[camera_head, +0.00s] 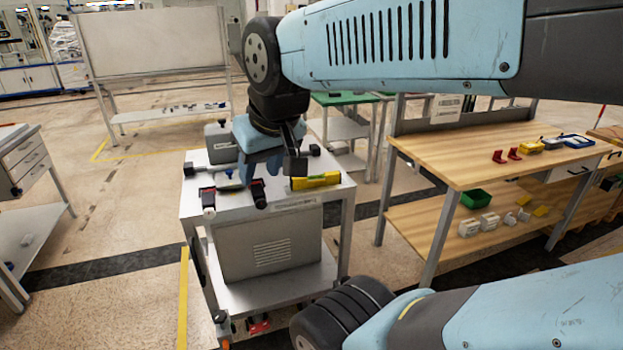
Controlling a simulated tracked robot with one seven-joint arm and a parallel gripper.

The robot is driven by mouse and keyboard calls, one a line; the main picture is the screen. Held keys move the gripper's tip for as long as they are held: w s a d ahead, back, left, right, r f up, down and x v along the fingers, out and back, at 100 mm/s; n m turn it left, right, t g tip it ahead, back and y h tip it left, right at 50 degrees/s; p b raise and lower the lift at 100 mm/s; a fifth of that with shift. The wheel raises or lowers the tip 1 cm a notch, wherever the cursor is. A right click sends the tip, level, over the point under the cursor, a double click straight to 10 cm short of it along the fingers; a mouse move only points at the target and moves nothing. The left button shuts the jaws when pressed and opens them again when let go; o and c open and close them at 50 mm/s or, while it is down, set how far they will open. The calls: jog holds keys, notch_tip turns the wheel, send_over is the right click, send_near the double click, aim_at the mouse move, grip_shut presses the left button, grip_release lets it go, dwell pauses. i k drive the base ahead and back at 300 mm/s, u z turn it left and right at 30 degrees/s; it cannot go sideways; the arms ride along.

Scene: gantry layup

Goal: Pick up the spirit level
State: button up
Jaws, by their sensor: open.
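The spirit level, a yellow bar (316,181), lies near the right front part of the small metal cart's top.
The cart top (335,197) also holds dark clamp-like tools (208,196), a tool with a blue-green part (229,183) and a grey case (221,143). A wooden workbench (450,165) stands to the right. A drawer unit (22,165) stands at the left.

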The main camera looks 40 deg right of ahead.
aim_at(329, 178)
jog(key=i, duration=1)
jog(key=z, duration=0.05)
